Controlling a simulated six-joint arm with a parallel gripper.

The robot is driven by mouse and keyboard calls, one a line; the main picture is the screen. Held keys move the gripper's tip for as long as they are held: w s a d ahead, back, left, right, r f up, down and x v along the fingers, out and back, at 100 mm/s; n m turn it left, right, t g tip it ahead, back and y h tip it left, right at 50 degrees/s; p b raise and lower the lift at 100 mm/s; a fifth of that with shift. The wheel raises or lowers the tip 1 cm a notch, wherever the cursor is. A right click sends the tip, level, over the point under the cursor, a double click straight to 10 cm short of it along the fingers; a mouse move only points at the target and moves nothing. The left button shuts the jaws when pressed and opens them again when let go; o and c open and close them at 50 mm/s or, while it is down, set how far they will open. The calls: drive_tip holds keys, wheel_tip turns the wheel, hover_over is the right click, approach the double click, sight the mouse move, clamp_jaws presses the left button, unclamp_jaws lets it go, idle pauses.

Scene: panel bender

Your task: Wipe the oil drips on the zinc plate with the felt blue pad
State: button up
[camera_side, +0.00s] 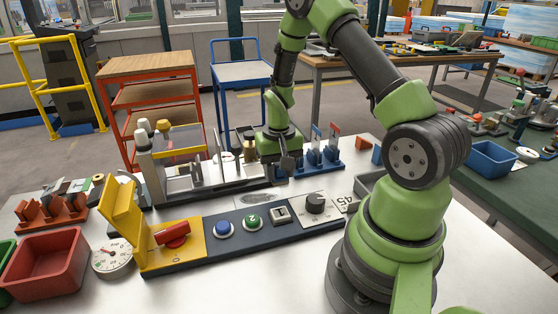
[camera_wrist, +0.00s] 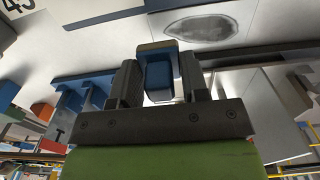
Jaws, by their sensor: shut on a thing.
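My gripper (camera_wrist: 158,75) is shut on the felt blue pad (camera_wrist: 158,82), a blue block with a tan edge, between its two dark fingers in the wrist view. In the side view my gripper (camera_side: 284,162) points down behind the control panel, and the pad is hard to make out there. A dark grey oval smear (camera_wrist: 200,29) lies on the pale zinc plate (camera_wrist: 258,12), just beyond the pad in the wrist view. It also shows faintly in the side view (camera_side: 256,199). The pad appears apart from the smear; its exact height is unclear.
A control panel (camera_side: 268,235) with a yellow guarded switch (camera_side: 172,235) and buttons stands in front. A clear-walled rack (camera_side: 190,165) is left of my gripper, a blue holder (camera_side: 322,158) right of it. A red bin (camera_side: 45,263) and round gauge (camera_side: 112,258) sit at left.

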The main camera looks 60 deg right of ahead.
sight(279, 183)
wheel_tip(279, 183, down, 4)
drive_tip(key=shift+r, duration=0.15)
drive_tip(key=shift+w+a, duration=0.15)
drive_tip(key=shift+w, duration=0.05)
drive_tip(key=shift+c, duration=0.2)
drive_tip(key=shift+w+a+f, duration=0.3)
drive_tip(key=shift+a, duration=0.05)
drive_tip(key=shift+w+a, duration=2.95)
drive_tip(key=shift+s+d, duration=3.5)
drive_tip(key=shift+d, duration=0.05)
wheel_tip(279, 183, up, 7)
drive_tip(key=shift+r, duration=0.1)
drive_tip(key=shift+a+r, duration=0.1)
drive_tip(key=shift+r, duration=0.5)
